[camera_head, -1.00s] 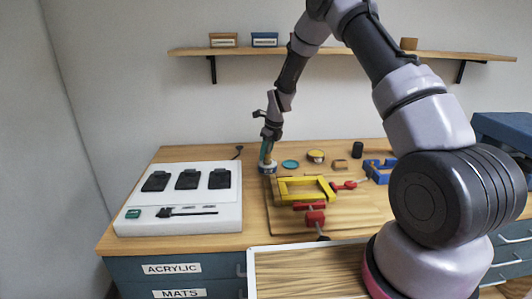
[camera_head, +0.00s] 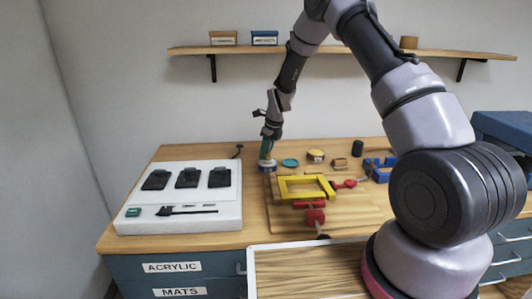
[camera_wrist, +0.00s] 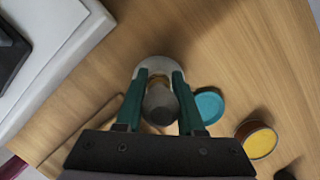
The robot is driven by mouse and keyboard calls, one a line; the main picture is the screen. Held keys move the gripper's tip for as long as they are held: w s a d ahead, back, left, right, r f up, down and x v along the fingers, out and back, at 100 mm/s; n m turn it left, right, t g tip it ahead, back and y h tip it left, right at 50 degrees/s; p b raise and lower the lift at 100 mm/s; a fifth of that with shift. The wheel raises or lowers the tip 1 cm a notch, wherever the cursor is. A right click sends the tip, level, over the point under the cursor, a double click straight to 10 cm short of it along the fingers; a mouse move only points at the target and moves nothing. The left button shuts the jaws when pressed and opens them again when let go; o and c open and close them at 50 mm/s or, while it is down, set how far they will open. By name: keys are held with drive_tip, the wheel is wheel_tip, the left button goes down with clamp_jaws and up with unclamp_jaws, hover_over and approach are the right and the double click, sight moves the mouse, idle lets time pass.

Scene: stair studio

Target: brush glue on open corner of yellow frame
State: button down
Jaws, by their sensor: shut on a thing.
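The yellow frame (camera_head: 302,180) lies on a wooden board at the middle of the bench, with red clamps at its right and front sides. My gripper (camera_head: 267,146) points down over a small round pot (camera_head: 266,166) behind and left of the frame. In the wrist view my gripper (camera_wrist: 159,88) is shut on a dark-ended brush handle (camera_wrist: 160,104). The brush's lower end is hidden, at or in the white-rimmed pot (camera_wrist: 154,65). A teal lid (camera_wrist: 208,104) lies beside the pot. It also shows in the head view (camera_head: 290,162).
A white tray (camera_head: 182,220) with dark pieces fills the left bench. A wall shelf (camera_head: 350,53) runs behind my arm.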

drive_tip(key=shift+r, duration=3.5)
